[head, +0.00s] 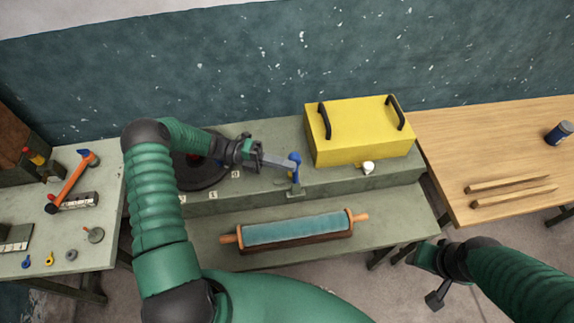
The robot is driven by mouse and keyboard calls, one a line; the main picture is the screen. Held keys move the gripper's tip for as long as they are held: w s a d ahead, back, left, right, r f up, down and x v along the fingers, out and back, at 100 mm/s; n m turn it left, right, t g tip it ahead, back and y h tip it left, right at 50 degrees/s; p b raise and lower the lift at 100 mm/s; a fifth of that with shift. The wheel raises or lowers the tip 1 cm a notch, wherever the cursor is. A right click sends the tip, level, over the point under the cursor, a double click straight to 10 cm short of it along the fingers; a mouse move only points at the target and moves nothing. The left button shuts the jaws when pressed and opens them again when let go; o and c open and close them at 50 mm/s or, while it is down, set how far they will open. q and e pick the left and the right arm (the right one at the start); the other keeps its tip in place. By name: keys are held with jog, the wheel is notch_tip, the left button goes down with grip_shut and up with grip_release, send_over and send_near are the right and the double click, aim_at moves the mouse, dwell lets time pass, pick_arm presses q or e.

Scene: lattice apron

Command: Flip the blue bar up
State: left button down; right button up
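A small blue upright piece (295,168) stands at the front edge of the grey-green bench, left of the yellow box. A grey-blue bar (277,161) runs roughly level from it leftward to my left gripper. My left gripper (257,155) is at the left end of this bar. Its fingertips are too small and overlapped to tell whether they are shut on the bar or only beside it. My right gripper (436,297) hangs low at the lower right, over the floor and away from the bar; its finger gap is unclear.
A yellow box (358,134) with two black handles and a white knob (368,168) stand to the right. A teal roller (294,231) lies on the lower front shelf. A dark round plate (199,174) is behind my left arm. Tables flank the bench.

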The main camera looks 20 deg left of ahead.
pick_arm(q)
jog(key=a+b, duration=0.2)
jog(key=a, duration=0.6)
jog(key=s+d+f+m+g+y, duration=0.4)
jog(key=s+d+m+y, duration=0.6)
jog(key=m, duration=0.7)
jog(key=s+r+m+t+y, duration=0.1)
jog(key=r+m+t+y, duration=0.1)
jog(key=m, duration=0.8)
jog(key=s+r+m+t+y, duration=0.2)
jog(key=m+y, duration=0.3)
jog(key=m, duration=0.5)
jog(key=shift+s+a+r+y, duration=0.25)
jog(key=shift+a+r+y, duration=0.05)
jog(key=shift+r, duration=0.6)
pick_arm(e)
jog(key=shift+x, duration=1.35)
